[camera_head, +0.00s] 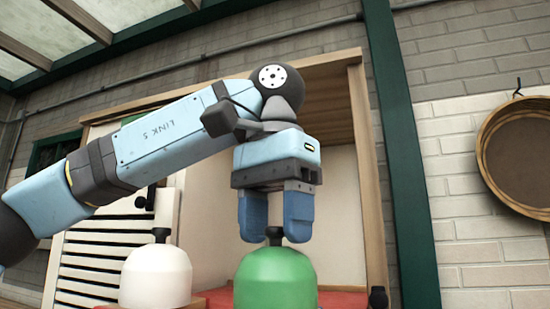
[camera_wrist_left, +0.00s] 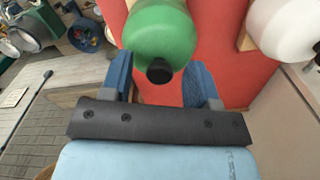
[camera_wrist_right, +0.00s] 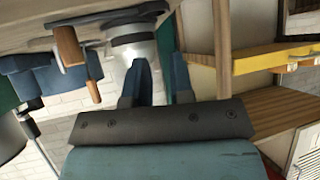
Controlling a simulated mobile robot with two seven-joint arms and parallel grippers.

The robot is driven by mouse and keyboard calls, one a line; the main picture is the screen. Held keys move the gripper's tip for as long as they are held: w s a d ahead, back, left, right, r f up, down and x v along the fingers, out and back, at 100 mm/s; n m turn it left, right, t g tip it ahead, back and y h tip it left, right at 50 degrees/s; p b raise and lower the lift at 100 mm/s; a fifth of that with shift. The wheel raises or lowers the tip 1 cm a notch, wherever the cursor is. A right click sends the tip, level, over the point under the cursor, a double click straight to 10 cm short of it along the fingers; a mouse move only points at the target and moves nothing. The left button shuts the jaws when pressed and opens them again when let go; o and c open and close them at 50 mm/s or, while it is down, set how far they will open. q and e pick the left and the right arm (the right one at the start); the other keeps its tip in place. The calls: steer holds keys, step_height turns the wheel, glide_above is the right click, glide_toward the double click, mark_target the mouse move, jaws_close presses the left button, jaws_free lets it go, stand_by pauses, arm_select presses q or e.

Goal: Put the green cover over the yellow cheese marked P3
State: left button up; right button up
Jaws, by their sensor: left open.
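The green cover (camera_head: 275,281) is a dome with a dark knob (camera_head: 274,233) on top, standing on a red surface; it also shows in the left wrist view (camera_wrist_left: 160,32). My left gripper (camera_head: 275,238) is open above it, fingers pointing down. Its fingertips (camera_wrist_left: 157,72) lie on either side of the knob, with visible gaps, so it is not closed on it. The yellow cheese marked P3 does not show in any view. My right gripper (camera_wrist_right: 163,68) shows only in its own wrist view, fingers a little apart, with nothing clearly between them.
A white cover (camera_head: 157,274) with a dark knob stands left of the green one on the red surface (camera_wrist_left: 228,60). A wooden frame (camera_head: 366,180) encloses the shelf. A round wooden pan (camera_head: 515,155) hangs on the right wall. A yellow ledge (camera_wrist_right: 280,57) shows near my right gripper.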

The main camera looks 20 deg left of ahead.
arm_select(q)
step_height(320, 180, up, 14)
stand_by(0.6)
steer(key=shift+f, duration=0.2)
